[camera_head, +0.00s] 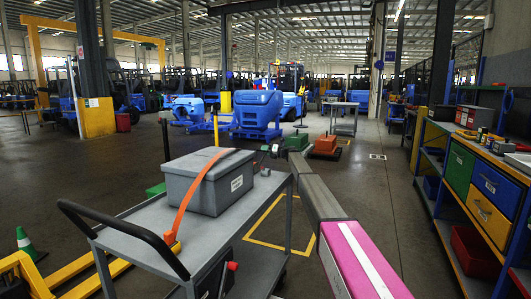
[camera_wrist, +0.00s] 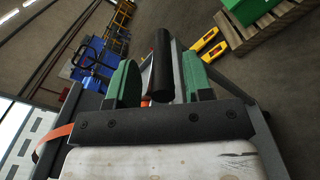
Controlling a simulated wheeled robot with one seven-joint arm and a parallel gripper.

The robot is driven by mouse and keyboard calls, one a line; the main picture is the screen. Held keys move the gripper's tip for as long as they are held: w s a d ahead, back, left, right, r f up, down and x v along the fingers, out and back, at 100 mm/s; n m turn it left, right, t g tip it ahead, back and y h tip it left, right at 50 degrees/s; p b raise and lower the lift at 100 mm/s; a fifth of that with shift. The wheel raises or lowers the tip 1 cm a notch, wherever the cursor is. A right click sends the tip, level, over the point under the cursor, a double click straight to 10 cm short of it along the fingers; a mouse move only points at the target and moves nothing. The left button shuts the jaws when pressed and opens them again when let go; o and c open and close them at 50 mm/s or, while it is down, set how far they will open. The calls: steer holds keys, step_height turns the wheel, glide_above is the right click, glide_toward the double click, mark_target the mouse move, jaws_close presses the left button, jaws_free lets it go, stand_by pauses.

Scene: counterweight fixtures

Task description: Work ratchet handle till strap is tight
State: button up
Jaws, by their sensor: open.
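A grey lidded box (camera_head: 205,182) sits on a grey cart (camera_head: 255,205). An orange strap (camera_head: 188,203) runs over its lid and down its near side to the cart's edge; part of the strap also shows at the left of the wrist view (camera_wrist: 50,140). My gripper (camera_wrist: 160,62) is open, with one green finger on each side of a black cylindrical bar (camera_wrist: 161,68), seemingly the ratchet handle. I cannot tell whether the fingers touch it. In the head view my arm reaches to the cart's far right corner; the fingers and ratchet are too small to make out there.
The cart's black push handle (camera_head: 110,232) sticks out at the left. A yellow pallet jack (camera_head: 40,272) and a green cone (camera_head: 24,240) stand at lower left. A workbench with coloured drawers (camera_head: 480,190) lines the right. The floor between cart and bench is mostly clear.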

steer(key=v, duration=1)
steer(key=shift+d, duration=0.35)
steer(key=shift+s, duration=0.2)
